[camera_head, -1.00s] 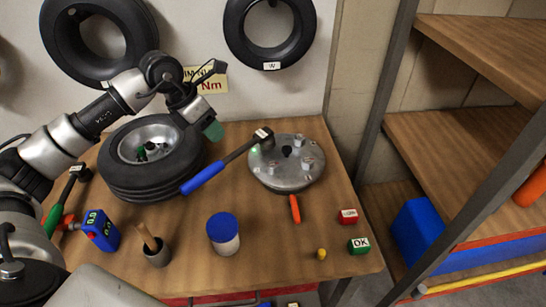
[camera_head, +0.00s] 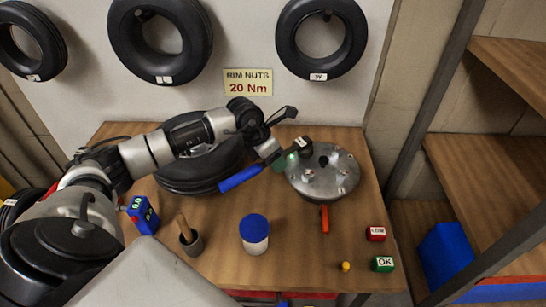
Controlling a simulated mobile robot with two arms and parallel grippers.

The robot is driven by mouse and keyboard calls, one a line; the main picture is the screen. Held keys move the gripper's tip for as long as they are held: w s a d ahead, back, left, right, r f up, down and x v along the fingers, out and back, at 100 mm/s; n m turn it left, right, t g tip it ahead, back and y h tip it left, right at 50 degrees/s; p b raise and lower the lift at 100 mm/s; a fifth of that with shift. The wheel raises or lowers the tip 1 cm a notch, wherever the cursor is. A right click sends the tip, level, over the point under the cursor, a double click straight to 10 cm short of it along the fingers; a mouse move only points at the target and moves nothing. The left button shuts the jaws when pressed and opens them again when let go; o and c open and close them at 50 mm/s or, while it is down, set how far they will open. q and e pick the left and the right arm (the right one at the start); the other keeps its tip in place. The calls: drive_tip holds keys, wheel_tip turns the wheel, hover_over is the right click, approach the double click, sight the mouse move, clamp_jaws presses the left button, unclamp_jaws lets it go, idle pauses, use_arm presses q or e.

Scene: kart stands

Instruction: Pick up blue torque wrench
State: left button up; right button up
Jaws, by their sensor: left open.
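The blue torque wrench (camera_head: 240,179) lies at a slant, its blue handle toward the tyre and its dark head at the edge of the round metal hub plate (camera_head: 338,186). A small green light shows near its head. My left gripper (camera_head: 287,138) is open and empty, over the head end of the wrench. One finger points away to the upper right, and the green-tipped one hides part of the wrench shaft. I cannot tell whether it touches the wrench. My right gripper is not in view.
My left arm crosses in front of the tyre (camera_head: 190,185) on the wooden bench (camera_head: 300,265).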

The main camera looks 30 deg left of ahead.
use_arm(q)
drive_tip(key=shift+f, duration=0.1)
drive_tip(key=shift+c, duration=0.5)
clamp_jaws()
drive_tip(key=shift+w+r, duration=0.1)
drive_tip(key=shift+r, duration=0.15)
drive_tip(key=shift+r, duration=0.2)
drive_tip(key=r, duration=0.1)
drive_tip(key=r+b, duration=0.2)
drive_tip(key=shift+d+r, duration=0.3)
drive_tip(key=shift+r, duration=0.05)
drive_tip(key=d+r+b, duration=0.2)
drive_tip(key=d+r, duration=0.4)
drive_tip(key=d, duration=0.5)
drive_tip(key=shift+w+r+b, duration=0.25)
drive_tip(key=shift+w+b, duration=0.1)
drive_tip(key=shift+w, duration=0.1)
